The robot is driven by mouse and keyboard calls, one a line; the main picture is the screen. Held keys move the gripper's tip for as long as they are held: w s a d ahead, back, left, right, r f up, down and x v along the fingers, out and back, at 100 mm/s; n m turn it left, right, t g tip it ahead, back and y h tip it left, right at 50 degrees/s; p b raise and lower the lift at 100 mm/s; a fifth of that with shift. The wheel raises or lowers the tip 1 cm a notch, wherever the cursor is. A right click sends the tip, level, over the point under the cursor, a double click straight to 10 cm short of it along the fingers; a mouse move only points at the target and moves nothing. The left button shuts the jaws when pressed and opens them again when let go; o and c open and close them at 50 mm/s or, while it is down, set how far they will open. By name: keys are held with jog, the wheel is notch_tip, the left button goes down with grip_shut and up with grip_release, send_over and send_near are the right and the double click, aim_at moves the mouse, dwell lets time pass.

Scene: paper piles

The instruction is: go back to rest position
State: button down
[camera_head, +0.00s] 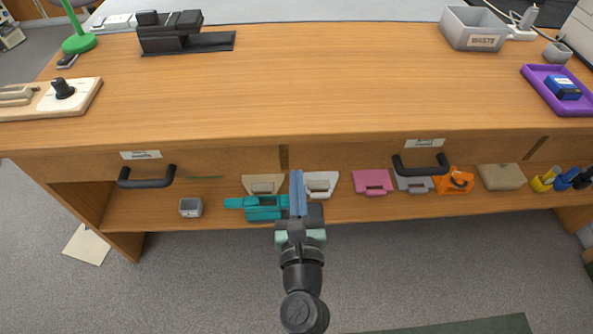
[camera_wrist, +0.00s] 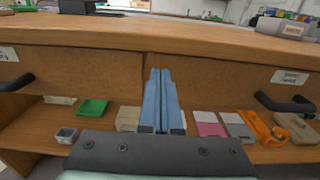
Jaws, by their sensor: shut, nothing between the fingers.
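My gripper (camera_head: 297,190) has two long blue fingers lying close together, shut with nothing between them. In the head view it is in front of the desk (camera_head: 290,80), over the middle of the lower shelf (camera_head: 345,210). In the wrist view the gripper (camera_wrist: 161,90) points at the drawer fronts, between the two dark handles. The fingers hide part of the shelf behind them. I cannot tell whether the fingertips touch the desk front.
The left handle (camera_head: 147,178) and right handle (camera_head: 420,166) stick out from the drawers. Shelf items include a teal object (camera_head: 262,208), a pink one (camera_head: 372,182) and an orange one (camera_head: 454,180). A waste bin (camera_head: 472,28) and purple tray (camera_head: 540,78) stand on top. The desktop middle is clear.

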jog(key=s+b, duration=0.1)
jog(key=s, duration=0.5)
jog(key=shift+s, duration=0.3)
